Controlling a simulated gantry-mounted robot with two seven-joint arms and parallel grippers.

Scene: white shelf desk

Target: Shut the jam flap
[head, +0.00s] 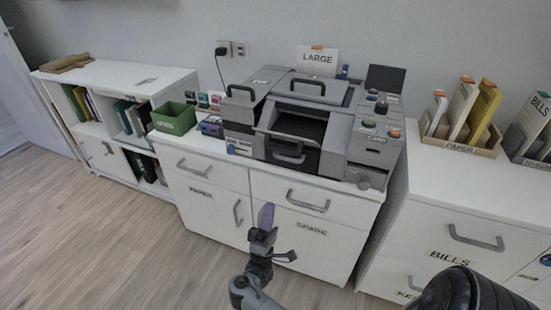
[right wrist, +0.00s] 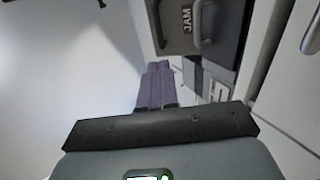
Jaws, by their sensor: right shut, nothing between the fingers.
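The grey office machine (head: 378,145) stands on the white cabinet in the middle of the head view. A dark front flap with a grey handle (head: 288,158) is below a dark opening in its front and appears tilted outward; its exact angle is unclear. In the right wrist view a dark panel bears the label JAM (right wrist: 187,20) beside a curved handle (right wrist: 206,28). That label is not legible in the head view. My right gripper (head: 266,215), with purple fingers, is shut and empty, in front of the cabinet and apart from the flap. Its fingers also show in the right wrist view (right wrist: 156,85). My left gripper is out of view.
Cabinet drawers with grey handles (head: 308,201) are just behind my right gripper. A green box (head: 174,119) and small stamps stand left of the machine. A paper holder (head: 460,140) stands on the right cabinet. The wooden floor (head: 130,250) at the left is clear.

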